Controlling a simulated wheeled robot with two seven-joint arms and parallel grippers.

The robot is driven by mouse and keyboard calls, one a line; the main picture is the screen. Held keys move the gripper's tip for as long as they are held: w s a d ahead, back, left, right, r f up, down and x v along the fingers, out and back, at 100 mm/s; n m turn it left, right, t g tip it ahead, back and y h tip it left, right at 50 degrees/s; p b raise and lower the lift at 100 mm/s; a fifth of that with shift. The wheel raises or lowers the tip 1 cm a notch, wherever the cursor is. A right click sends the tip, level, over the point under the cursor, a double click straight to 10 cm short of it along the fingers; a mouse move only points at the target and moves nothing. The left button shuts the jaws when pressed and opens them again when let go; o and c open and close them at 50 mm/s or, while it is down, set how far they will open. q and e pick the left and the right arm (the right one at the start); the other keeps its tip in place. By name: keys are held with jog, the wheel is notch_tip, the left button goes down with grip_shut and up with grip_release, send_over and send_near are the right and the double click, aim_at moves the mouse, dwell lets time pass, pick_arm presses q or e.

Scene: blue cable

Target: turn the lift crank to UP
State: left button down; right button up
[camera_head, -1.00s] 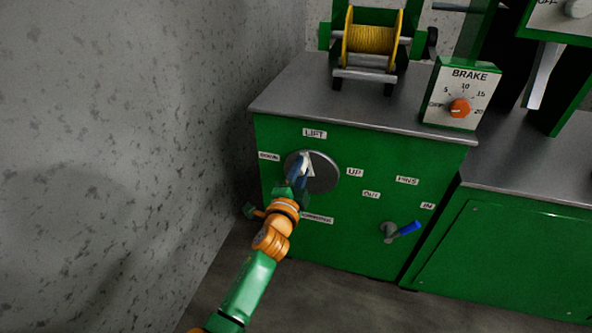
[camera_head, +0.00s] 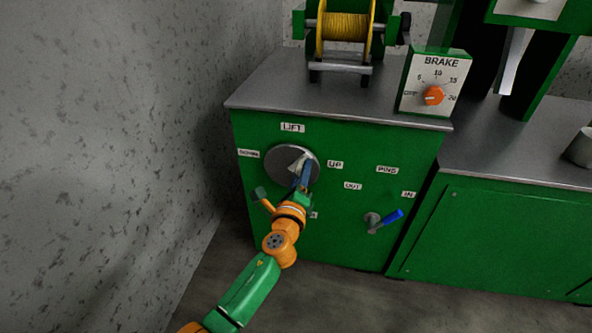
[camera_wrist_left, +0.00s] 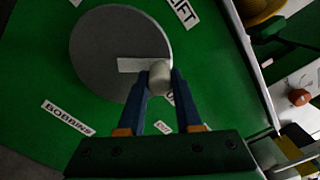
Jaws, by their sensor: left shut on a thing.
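The lift crank is a round grey disc (camera_head: 276,165) with a pale arm and knob, on the front of a green cabinet. The LIFT label (camera_head: 292,127) is above it, DOWN (camera_head: 248,153) to its left and UP (camera_head: 335,165) to its right. My left gripper (camera_head: 303,168) is at the right part of the disc, on the side toward UP. In the left wrist view, its blue fingers (camera_wrist_left: 160,82) are closed on both sides of the pale knob (camera_wrist_left: 159,72). The fingers partly hide the knob in the head view. My right gripper is not in view.
A blue-handled PINS lever (camera_head: 388,220) is at the lower right of the cabinet front. A BRAKE box (camera_head: 420,80) with an orange knob and a yellow spool (camera_head: 343,27) stand on top. A grey wall (camera_head: 110,150) is close on the left.

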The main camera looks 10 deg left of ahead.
aim_at(313, 172)
pick_arm(q)
jog(key=f+m, duration=0.1)
jog(key=m, duration=0.1)
jog(key=d+m, duration=0.1)
jog(key=f+m, duration=0.1)
jog(key=m, duration=0.1)
jog(key=shift+d+f+m+b, duration=0.3)
jog(key=shift+d+f+b, duration=0.05)
jog(key=m, duration=0.1)
jog(key=f+m, duration=0.1)
jog(key=m, duration=0.1)
jog(key=shift+d+f, duration=0.1)
jog(key=shift+f, duration=0.15)
jog(key=shift+f+m, duration=0.2)
jog(key=shift+m, duration=0.2)
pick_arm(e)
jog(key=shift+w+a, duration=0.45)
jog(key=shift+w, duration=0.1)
pick_arm(q)
jog(key=c, duration=0.6)
grip_release()
